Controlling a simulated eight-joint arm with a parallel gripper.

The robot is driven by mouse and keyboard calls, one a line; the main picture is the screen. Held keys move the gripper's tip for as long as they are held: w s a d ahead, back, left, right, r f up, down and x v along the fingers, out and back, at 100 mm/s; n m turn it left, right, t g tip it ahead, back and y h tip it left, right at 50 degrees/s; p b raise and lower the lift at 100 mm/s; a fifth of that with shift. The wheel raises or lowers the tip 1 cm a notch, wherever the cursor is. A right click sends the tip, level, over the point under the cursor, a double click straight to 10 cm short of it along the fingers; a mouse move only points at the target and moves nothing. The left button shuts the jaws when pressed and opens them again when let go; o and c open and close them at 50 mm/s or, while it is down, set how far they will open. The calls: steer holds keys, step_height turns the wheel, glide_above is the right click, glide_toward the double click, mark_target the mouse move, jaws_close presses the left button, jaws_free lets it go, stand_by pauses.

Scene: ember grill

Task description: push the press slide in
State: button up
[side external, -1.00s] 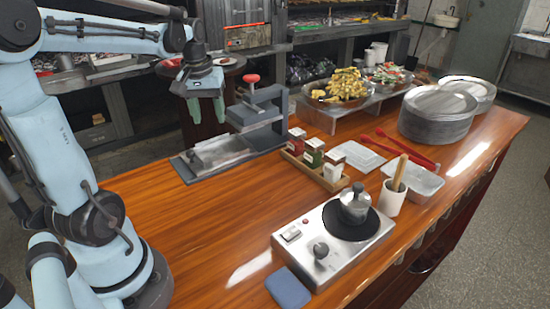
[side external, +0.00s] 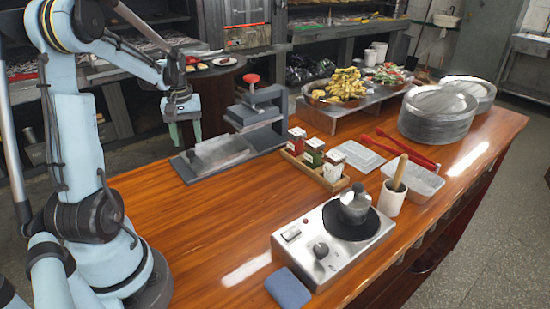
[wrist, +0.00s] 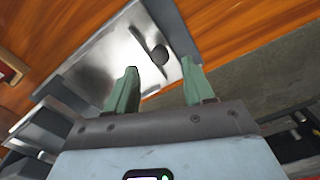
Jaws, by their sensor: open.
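The press (side external: 262,108) is a dark grey metal frame with a red knob on top, standing at the table's far left edge. Its slide (side external: 222,152), a shiny flat plate, lies drawn out on the base to the left of the frame. In the wrist view the slide (wrist: 120,50) shows a small dark knob at its near end. My gripper (side external: 185,136) has green fingers, is open and empty, and hangs near the outer end of the slide. In the wrist view my gripper (wrist: 159,66) has its fingertips on either side of the knob; contact cannot be told.
A wooden caddy (side external: 313,172) with spice boxes stands right of the press. A hot plate (side external: 335,245) with a pot sits at the front. A fruit tray (side external: 340,88) and stacked plates (side external: 437,115) are behind.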

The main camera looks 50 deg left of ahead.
mark_target(190, 152)
steer(key=shift+f, duration=2.1)
jaws_close()
